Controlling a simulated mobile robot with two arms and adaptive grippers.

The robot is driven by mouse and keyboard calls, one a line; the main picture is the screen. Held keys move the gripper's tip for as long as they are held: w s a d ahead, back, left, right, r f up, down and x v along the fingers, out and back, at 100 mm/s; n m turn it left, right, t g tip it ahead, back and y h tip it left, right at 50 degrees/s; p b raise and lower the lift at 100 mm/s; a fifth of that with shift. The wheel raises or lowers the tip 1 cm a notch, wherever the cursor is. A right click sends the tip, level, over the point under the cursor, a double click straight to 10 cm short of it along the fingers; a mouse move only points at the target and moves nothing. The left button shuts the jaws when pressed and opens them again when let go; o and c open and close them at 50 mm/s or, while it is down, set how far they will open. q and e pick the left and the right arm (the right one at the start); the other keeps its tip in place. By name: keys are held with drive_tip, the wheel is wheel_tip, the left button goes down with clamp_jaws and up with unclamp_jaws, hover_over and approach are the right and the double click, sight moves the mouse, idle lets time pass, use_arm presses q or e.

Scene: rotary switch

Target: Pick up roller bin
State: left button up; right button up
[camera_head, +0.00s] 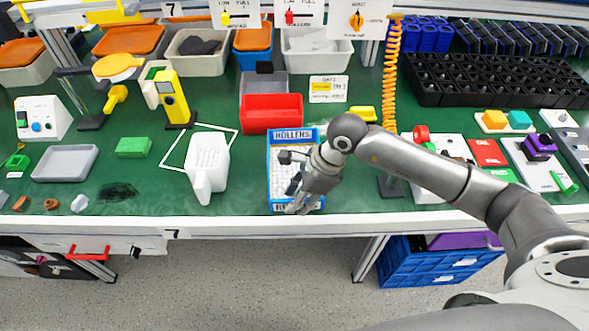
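The roller bin (282,142) is a blue tray with a white label strip reading "ROLLERS" along its back edge. It stands on the green worktop near the front edge, with pale contents inside. My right gripper (293,186) is over its front right part, and the arm comes in from the right. The wrist and fingers hide part of the bin's right side and contents. I cannot tell whether the fingers touch the bin or how far apart they are. My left gripper is not in view.
A white scoop-like jug (207,163) stands just left of the bin. A red bin (271,113) is right behind it. An orange coiled cord (391,75) hangs to the right. A white control panel (440,150) stands farther right. The worktop's front edge (240,228) is close.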

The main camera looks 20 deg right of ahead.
drive_tip(key=shift+w+a+f, duration=0.1)
drive_tip(key=shift+a+f, duration=0.1)
drive_tip(key=shift+f, duration=0.25)
clamp_jaws()
drive_tip(key=shift+r, duration=0.1)
